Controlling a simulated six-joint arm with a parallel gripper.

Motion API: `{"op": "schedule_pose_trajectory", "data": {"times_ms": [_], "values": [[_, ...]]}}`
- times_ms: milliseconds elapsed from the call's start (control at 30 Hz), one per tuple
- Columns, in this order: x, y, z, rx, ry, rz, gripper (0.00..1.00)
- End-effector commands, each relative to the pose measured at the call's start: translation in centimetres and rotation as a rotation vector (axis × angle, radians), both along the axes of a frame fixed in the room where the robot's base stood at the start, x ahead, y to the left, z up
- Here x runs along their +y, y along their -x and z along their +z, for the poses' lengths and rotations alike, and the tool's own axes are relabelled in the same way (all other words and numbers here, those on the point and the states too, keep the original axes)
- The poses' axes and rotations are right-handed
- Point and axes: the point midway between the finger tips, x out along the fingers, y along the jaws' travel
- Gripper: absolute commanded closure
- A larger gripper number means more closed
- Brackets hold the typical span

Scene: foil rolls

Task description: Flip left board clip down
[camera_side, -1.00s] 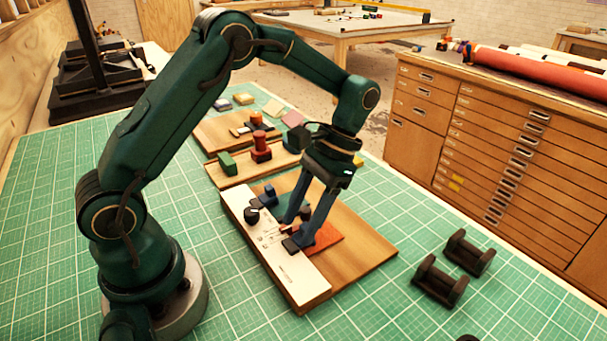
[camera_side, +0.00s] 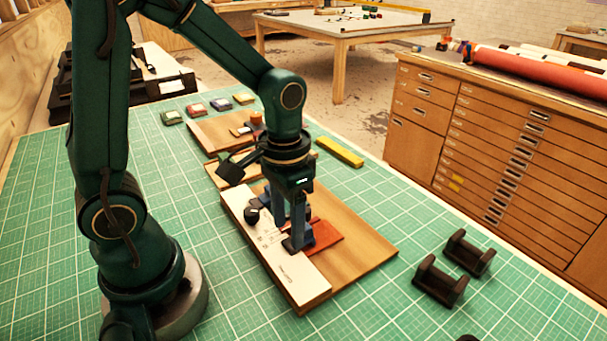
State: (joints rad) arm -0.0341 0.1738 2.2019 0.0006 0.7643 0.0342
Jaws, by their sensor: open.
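A wooden board (camera_side: 352,262) with a white panel (camera_side: 298,277) along its left side lies on the green mat. A black knob (camera_side: 251,215) stands on the panel. A red-orange plate (camera_side: 325,236) lies flat on the board. My gripper (camera_side: 286,234) points straight down over the middle of the board, with its blue fingers apart. The fingertips are low, beside the red-orange plate and close to the panel. I cannot tell whether they touch anything. The fingers and wrist hide the small parts there, so I cannot make out the left clip or its position.
More wooden boards (camera_side: 205,133) lie behind, partly hidden by my arm. Several small coloured pads (camera_side: 220,104) and a yellow bar (camera_side: 340,152) lie at the back. Two black cradles (camera_side: 440,282) stand at the right.

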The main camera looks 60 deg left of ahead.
Motion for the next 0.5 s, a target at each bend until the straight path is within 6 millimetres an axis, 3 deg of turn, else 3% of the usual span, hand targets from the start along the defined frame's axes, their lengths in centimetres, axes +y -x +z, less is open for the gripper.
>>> {"op": "schedule_pose_trajectory", "data": {"times_ms": [300,500], "values": [[0.0,-0.2,5.3,-0.008,0.000,0.000,0.45],[-0.2,0.2,7.3,-0.113,-0.003,-0.008,0.45]]}}
